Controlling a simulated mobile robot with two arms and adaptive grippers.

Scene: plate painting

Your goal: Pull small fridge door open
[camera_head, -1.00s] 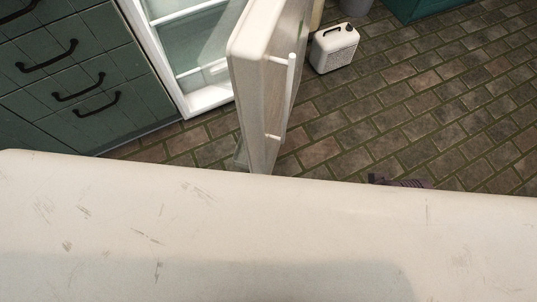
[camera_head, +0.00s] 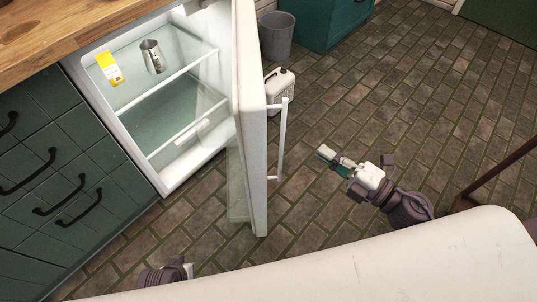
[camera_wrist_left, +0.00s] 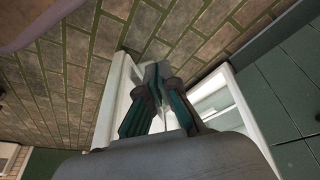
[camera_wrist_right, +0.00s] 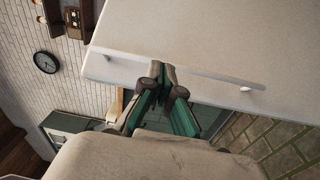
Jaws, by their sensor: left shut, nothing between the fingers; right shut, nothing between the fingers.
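The small fridge stands open in the head view, with its white door (camera_head: 249,120) swung well out and its lit inside (camera_head: 150,110) showing. The door's white bar handle (camera_head: 281,140) is on the right face. My right gripper (camera_head: 326,152) is shut and empty, to the right of the handle and apart from it in the head view. In the right wrist view the handle (camera_wrist_right: 205,72) runs beyond the shut fingertips (camera_wrist_right: 160,68). My left gripper is mostly hidden in the head view; in the left wrist view its fingers (camera_wrist_left: 157,70) are shut and empty.
A white jerrycan (camera_head: 281,92) and a grey bin (camera_head: 276,34) stand on the floor behind the door. Green drawers (camera_head: 60,180) are left of the fridge. A yellow-white carton (camera_head: 108,68) and a metal cup (camera_head: 152,56) are inside.

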